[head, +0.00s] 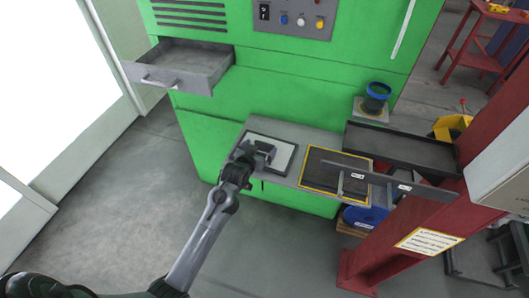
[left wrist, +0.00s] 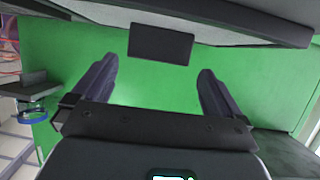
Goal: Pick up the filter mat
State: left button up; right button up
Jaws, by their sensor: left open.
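My left gripper (head: 262,150) is over the pale-framed area (head: 286,158) on the machine's shelf, its arm coming from the lower left. In the left wrist view its two fingers (left wrist: 155,88) are spread apart with nothing held between them. A small dark grey rectangular piece (left wrist: 161,44) shows beyond the fingertips, apart from both. It may be the filter mat, but I cannot tell for sure. In the head view the gripper covers part of that area. My right gripper is not in view.
An open grey drawer (head: 188,68) juts from the green machine (head: 270,92) at upper left. A yellow-edged dark mat (head: 322,170), a dark tray (head: 400,150) and a blue-rimmed black cup (head: 376,97) are to the right. A grey bar (head: 415,188) crosses near the red column (head: 490,125).

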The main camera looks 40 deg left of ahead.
aim_at(265, 143)
pick_arm(q)
jog(key=shift+w+f, duration=0.2)
jog(key=shift+w, duration=0.1)
jog(key=shift+b+x, duration=0.8)
jog(key=shift+x, duration=1.4)
jog(key=shift+c, duration=0.2)
jog(key=shift+r, duration=0.1)
jog(key=c, duration=0.8)
jog(key=shift+r, duration=0.1)
